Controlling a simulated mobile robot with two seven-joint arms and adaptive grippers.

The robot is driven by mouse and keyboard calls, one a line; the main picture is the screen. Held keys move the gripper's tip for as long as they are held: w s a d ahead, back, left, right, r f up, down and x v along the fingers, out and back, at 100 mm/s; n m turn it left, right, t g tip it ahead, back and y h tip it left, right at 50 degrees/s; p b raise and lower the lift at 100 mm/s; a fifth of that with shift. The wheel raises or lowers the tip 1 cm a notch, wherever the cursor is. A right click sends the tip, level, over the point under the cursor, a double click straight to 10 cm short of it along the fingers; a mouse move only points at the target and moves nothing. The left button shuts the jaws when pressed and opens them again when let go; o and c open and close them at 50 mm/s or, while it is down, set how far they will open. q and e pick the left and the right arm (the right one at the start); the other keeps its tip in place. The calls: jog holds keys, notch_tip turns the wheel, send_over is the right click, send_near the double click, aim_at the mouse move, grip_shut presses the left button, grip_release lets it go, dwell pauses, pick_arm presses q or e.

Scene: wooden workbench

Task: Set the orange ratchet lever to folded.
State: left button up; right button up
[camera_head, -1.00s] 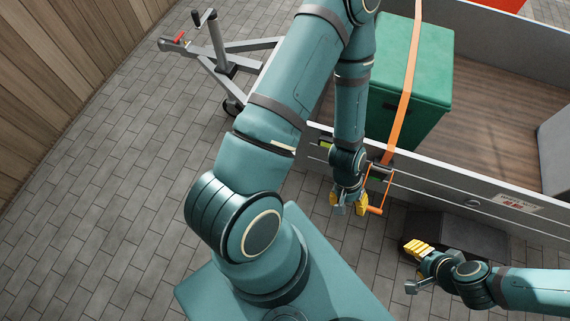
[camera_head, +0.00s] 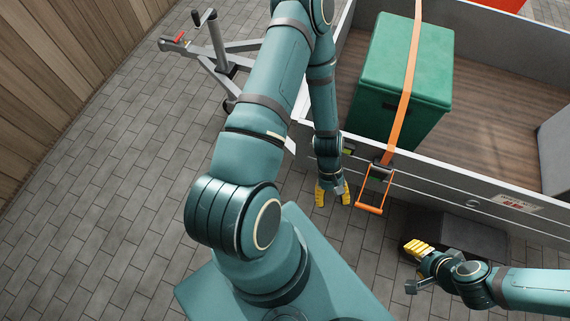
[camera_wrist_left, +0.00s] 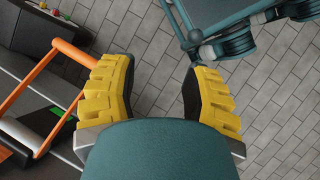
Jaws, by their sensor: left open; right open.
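The orange ratchet lever (camera_head: 374,193) is a U-shaped frame on the trailer's side wall, below the orange strap (camera_head: 401,100). It sticks out and down from the wall. My left gripper (camera_head: 332,196) is open and empty, just left of the lever and apart from it. In the left wrist view, the lever (camera_wrist_left: 43,87) shows at the left, outside the two yellow fingers of the left gripper (camera_wrist_left: 158,92). Only paving shows between the fingers. My right gripper (camera_head: 415,267) is at lower right, away from the lever; its finger gap is hard to make out.
The strap runs over a green box (camera_head: 388,70) in the trailer. The trailer's grey side wall (camera_head: 450,188) stands behind the lever. A dark block (camera_head: 470,235) lies on the paving by the wall. The trailer's drawbar (camera_head: 250,46) is at upper left. Open paving lies left.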

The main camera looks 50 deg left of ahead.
pick_arm(q)
jog(key=s+a+f+n+t+h, duration=0.2)
jog(key=a+f+n+t+h, duration=0.1)
jog(key=a+n, duration=0.5)
jog(key=s+a+f+n+t+h, duration=0.3)
jog(key=a+n+t+h, duration=0.3)
jog(key=n, duration=0.9)
jog(key=shift+s+a+f+n+t+h, duration=0.2)
jog(key=shift+a+f+n+t+h, duration=0.15)
jog(key=shift+a+t, duration=0.75)
jog(key=shift+d, duration=0.15)
jog(key=shift+c, duration=0.4)
